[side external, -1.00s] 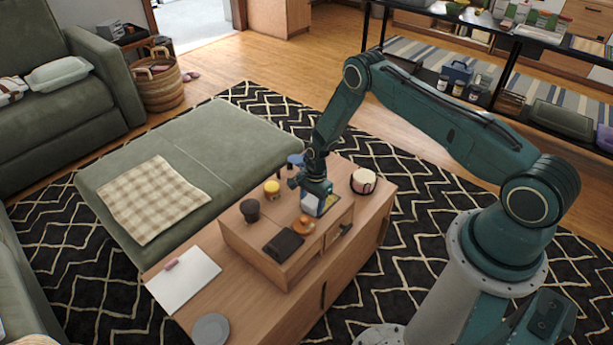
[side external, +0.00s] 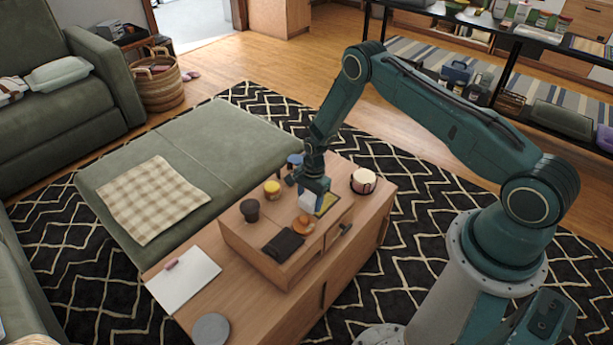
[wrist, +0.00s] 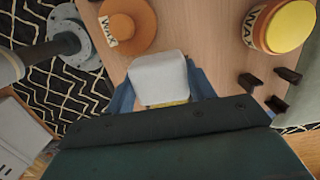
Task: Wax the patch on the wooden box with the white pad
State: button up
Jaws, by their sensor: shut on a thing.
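My gripper (side external: 314,188) is shut on the white pad (side external: 307,202) and holds it low over the wooden box (side external: 262,252). A yellowish patch (side external: 327,204) shows on the box top just right of the pad. In the wrist view the white pad (wrist: 160,78) sits between the blue fingers, with a thin yellow strip at its lower edge. I cannot tell whether the pad touches the box. An orange tin marked WAX (wrist: 128,22) and a yellow tin marked WAX (wrist: 284,27) stand on the box on either side of the pad.
On the box are a dark cup (side external: 250,211) and a dark folded cloth (side external: 284,244). White paper (side external: 183,279) and a grey disc (side external: 211,328) lie at the front left.

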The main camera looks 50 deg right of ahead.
aim_at(309, 198)
jog(key=shift+r, duration=1.85)
jog(key=shift+r, duration=0.15)
jog(key=shift+r, duration=1.35)
